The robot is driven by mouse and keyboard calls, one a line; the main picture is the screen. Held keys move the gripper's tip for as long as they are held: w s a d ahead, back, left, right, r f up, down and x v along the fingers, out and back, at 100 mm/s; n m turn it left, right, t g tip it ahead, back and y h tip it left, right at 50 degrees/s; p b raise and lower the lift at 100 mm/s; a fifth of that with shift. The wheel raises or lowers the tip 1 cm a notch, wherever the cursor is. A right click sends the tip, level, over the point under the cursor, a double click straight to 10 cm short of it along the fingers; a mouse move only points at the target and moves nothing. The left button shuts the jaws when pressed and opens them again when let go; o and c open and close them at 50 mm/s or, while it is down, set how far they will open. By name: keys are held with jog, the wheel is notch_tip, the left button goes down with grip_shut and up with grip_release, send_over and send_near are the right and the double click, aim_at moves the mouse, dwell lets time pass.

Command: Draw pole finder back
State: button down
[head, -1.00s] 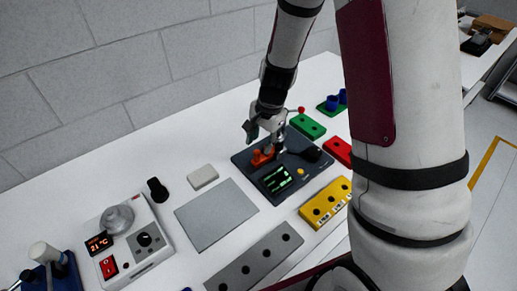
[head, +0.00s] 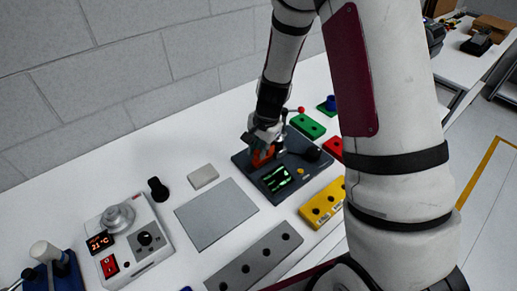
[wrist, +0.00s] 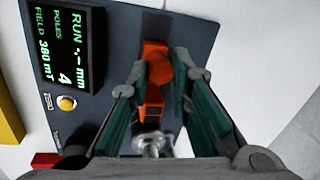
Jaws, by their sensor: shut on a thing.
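The orange pole finder (head: 262,157) stands on the dark instrument base (head: 243,161) with a lit display. In the wrist view its orange body (wrist: 155,55) lies between the fingers of my gripper (wrist: 160,70). My gripper (head: 264,144) is shut on it from above. The fingers hide part of its sides. The display (wrist: 67,50) in the wrist view reads RUN, dashes in mm, POLES 4 and FIELD 380 mT. A yellow button (wrist: 67,103) sits beside the display.
A yellow block (head: 322,203) with holes stands in front of the base, with a green block (head: 307,126) and a red block (head: 333,148) to its right. A grey mat (head: 215,213) and a temperature unit (head: 150,250) are to the left. The wall rises behind.

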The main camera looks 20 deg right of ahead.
jog(key=shift+s+a+p, duration=0.2)
jog(key=shift+s+a, duration=0.1)
jog(key=shift+a, duration=0.6)
jog(key=shift+s+a+p, duration=0.15)
jog(key=shift+s+a, duration=0.15)
jog(key=shift+a, duration=0.55)
jog(key=c, duration=1.5)
grip_release()
jog(key=shift+a, duration=0.1)
jog(key=shift+o, duration=0.2)
jog(key=shift+r, duration=0.3)
notch_tip(320, 180, up, 11)
jog(key=s+d, duration=0.1)
jog(key=s, duration=0.1)
jog(key=shift+d, duration=0.15)
jog(key=shift+r, duration=0.1)
